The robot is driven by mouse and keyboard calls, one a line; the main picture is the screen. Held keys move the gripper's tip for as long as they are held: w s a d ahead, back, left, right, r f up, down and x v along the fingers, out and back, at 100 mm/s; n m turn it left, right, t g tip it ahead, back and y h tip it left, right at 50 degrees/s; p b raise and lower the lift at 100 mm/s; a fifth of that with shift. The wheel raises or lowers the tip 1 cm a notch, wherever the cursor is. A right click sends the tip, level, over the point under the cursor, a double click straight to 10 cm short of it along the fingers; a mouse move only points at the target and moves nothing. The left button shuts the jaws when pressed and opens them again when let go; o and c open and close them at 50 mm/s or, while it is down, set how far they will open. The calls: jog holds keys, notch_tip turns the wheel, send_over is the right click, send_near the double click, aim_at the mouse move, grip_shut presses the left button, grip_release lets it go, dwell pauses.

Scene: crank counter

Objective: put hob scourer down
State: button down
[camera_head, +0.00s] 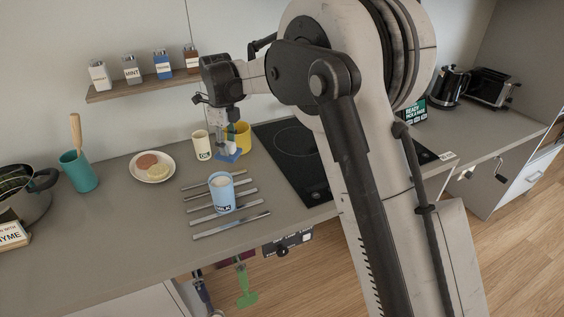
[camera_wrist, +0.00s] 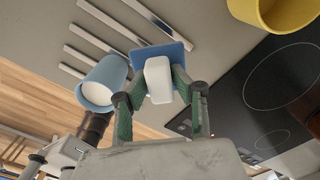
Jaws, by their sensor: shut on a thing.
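The hob scourer, a blue pad with a white grip block, is in my gripper (camera_head: 226,138). In the head view its blue pad (camera_head: 229,158) shows below the fingers, in front of the yellow pot. In the wrist view my gripper (camera_wrist: 155,92) has its green-padded fingers on both sides of the scourer's white block (camera_wrist: 158,80). The pad is over the counter (camera_head: 130,215), left of the hob (camera_head: 290,140). I cannot tell whether it touches the counter.
A blue milk cup (camera_head: 221,193) stands close in front, among several metal bars (camera_head: 232,226). A cream cup (camera_head: 201,146) and yellow pot (camera_head: 242,134) stand behind. A plate (camera_head: 152,178) with two round items is to the left. Bare counter lies front left.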

jog(key=p, duration=0.2)
send_over(258, 165)
notch_tip(258, 165, down, 7)
jog(key=shift+r, duration=0.1)
jog(key=shift+f, duration=2.05)
jog(key=shift+f, duration=0.2)
jog(key=c, duration=1.5)
grip_release()
jog(key=shift+o, duration=0.2)
jog(key=shift+r, duration=0.2)
